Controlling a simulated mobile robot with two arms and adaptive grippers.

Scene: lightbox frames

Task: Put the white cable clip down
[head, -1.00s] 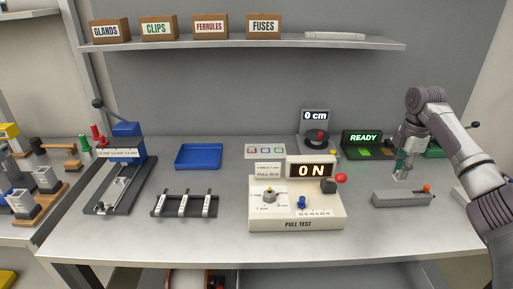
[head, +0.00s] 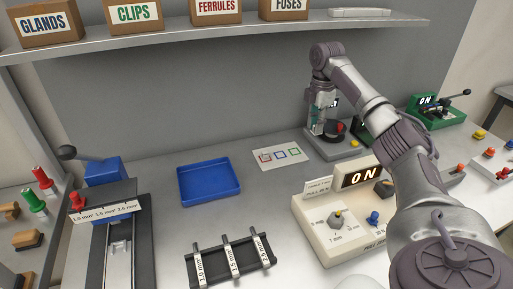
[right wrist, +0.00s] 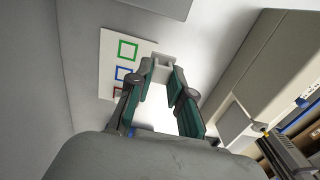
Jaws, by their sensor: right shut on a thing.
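My right gripper (head: 323,122) is at the back of the bench in the head view, in front of the measuring device with the black disc. In the right wrist view my right gripper (right wrist: 162,75) is shut on the small white cable clip (right wrist: 163,66), which sits between its fingertips. I cannot make out the clip in the head view. A white card (head: 281,156) with red, blue and green square outlines lies left of the gripper. The card (right wrist: 110,50) also shows beyond the fingers in the right wrist view. My left gripper is not in view.
An empty blue tray (head: 209,197) lies left of the card. The cream pull-test box (head: 313,208) stands in front of the gripper. A black rack (head: 270,262) with white labelled strips is nearer the front. A shelf (head: 150,42) with labelled boxes runs above the back.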

